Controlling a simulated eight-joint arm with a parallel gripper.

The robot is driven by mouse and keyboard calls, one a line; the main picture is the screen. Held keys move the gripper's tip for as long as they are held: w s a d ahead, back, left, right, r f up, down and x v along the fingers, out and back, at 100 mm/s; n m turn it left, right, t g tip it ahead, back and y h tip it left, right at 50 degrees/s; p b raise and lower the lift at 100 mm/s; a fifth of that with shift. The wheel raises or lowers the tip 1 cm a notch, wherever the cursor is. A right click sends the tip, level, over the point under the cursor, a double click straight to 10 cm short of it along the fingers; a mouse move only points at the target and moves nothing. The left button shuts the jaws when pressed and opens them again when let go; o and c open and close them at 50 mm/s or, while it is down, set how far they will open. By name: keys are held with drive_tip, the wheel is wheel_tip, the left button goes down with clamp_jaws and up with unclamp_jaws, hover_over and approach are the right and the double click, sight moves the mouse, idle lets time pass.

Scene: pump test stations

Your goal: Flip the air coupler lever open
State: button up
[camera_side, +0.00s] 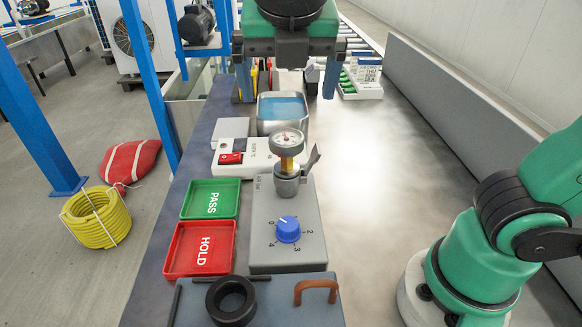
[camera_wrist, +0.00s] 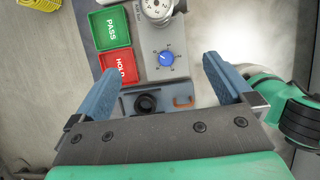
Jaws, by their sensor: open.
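The air coupler (camera_side: 287,184) is a grey metal fitting on a grey panel (camera_side: 262,235), with a brass stem and a round gauge (camera_side: 286,141) above it. Its dark lever (camera_side: 313,159) slants up and to the right from the fitting. In the wrist view the gauge (camera_wrist: 157,10) is cut by the top edge, and the lever is hard to make out there. My gripper (camera_side: 288,92) is open and empty, with blue fingers spread wide. It is beyond the coupler in the side view, apart from it. The fingers also show in the wrist view (camera_wrist: 162,68).
A blue knob (camera_side: 288,229) is on the same panel. Green PASS (camera_side: 209,181) and red HOLD (camera_side: 168,267) trays lie left. A block with a black ring (camera_side: 231,300) and an orange handle (camera_side: 316,285) is nearest. A metal basin (camera_side: 263,128) stands behind. The bench right is clear.

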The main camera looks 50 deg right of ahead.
drive_tip(key=shift+c, duration=1.3)
drive_tip(key=shift+r, duration=0.25)
drive_tip(key=shift+c, duration=0.5)
wheel_tip(320, 180, up, 5)
drive_tip(key=m+y, duration=0.6)
drive_tip(key=m, duration=1.2)
hover_over(318, 148)
drive_tip(key=d, duration=0.1)
drive_tip(key=f, duration=1.8)
drive_tip(key=shift+s+a+f, duration=0.1)
drive_tip(key=shift+s+f, duration=0.15)
drive_tip(key=shift+s, duration=0.15)
drive_tip(key=shift+x, duration=2.6)
drive_tip(key=shift+a, duration=0.1)
